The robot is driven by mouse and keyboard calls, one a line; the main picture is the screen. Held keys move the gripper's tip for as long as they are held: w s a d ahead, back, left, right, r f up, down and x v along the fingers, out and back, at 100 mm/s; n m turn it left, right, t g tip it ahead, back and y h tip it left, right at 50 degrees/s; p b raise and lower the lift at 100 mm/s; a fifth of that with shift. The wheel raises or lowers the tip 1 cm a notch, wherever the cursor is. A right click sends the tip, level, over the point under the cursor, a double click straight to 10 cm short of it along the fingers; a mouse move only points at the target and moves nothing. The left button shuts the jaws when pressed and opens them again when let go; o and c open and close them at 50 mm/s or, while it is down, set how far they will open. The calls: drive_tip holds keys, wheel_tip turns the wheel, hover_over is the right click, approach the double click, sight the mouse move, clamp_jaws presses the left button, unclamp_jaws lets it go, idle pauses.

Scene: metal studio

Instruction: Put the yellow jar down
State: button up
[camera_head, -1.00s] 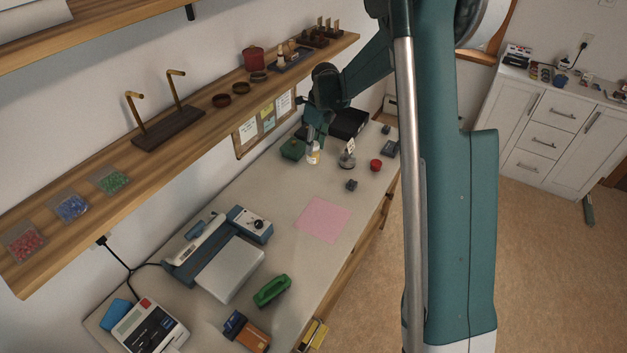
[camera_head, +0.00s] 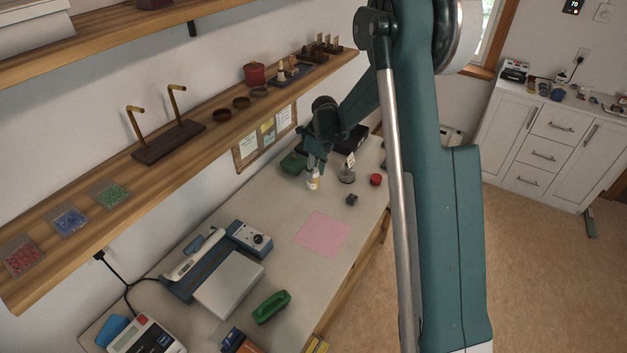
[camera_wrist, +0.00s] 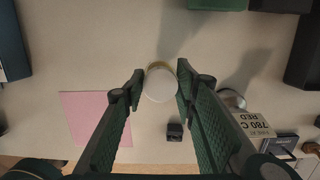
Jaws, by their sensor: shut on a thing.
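The yellow jar (camera_head: 313,183) has a white top and sits between the fingers of my gripper (camera_head: 314,170), over the far part of the workbench. In the wrist view the jar's round white lid (camera_wrist: 160,84), with a thin yellow edge, fills the gap between the fingertips of my gripper (camera_wrist: 159,80). The fingers are shut on it from both sides. A shadow lies on the bench beside it. I cannot tell whether the jar's bottom touches the bench (camera_head: 285,215).
A pink sheet (camera_head: 323,235) lies nearer on the bench. A small dark block (camera_head: 352,200), a card holder (camera_head: 347,175), a red round item (camera_head: 376,180) and a green box (camera_head: 293,163) stand around the jar. The wall shelf (camera_head: 110,180) runs above. Bare bench surrounds the jar.

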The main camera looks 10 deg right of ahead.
sight(314, 178)
idle(0.3)
drive_tip(key=shift+f, duration=1.9)
drive_tip(key=shift+f, duration=0.1)
drive_tip(key=o, duration=1.2)
drive_tip(key=shift+r, duration=0.2)
drive_tip(key=r, duration=0.4)
drive_tip(key=s+r, duration=0.1)
drive_tip(key=r, duration=0.2)
drive_tip(key=d+r, duration=0.1)
drive_tip(key=r, duration=0.3)
drive_tip(key=shift+s+d+r, duration=0.1)
drive_tip(key=shift+s+r, duration=0.1)
drive_tip(key=shift+r, duration=0.15)
drive_tip(key=shift+r, duration=0.1)
